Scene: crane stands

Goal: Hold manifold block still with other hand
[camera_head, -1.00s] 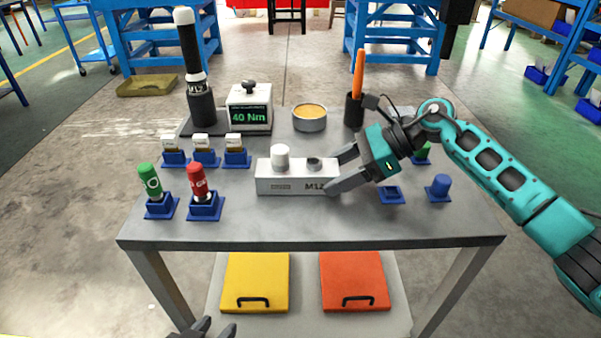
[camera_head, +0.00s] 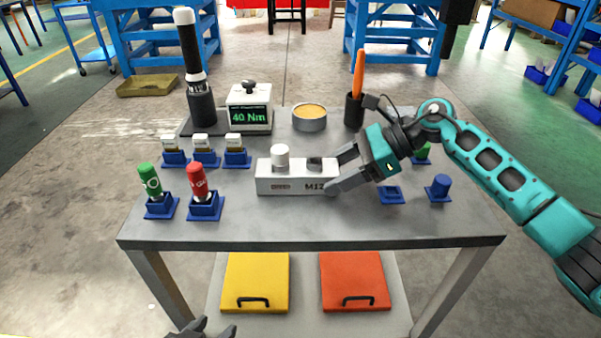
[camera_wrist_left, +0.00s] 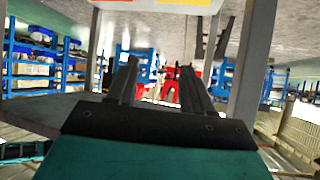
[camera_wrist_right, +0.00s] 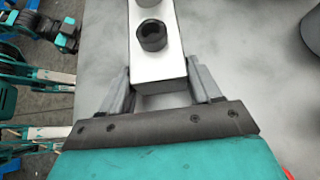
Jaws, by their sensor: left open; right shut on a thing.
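The manifold block (camera_head: 290,183), a light grey bar marked M12, lies on the grey table. A white cylinder stands on its left part and a dark round port (camera_head: 315,163) is on its right part. My right gripper (camera_head: 338,172) is shut on the block's right end, with one finger along each long side. The right wrist view shows the block (camera_wrist_right: 157,62) between the two fingers (camera_wrist_right: 158,88). My left gripper (camera_head: 203,328) is low at the front, below the table top. It is open and empty in the left wrist view (camera_wrist_left: 157,75).
Blue holders with small parts, one green (camera_head: 149,180) and one red (camera_head: 196,180), stand left. The table's front strip is clear.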

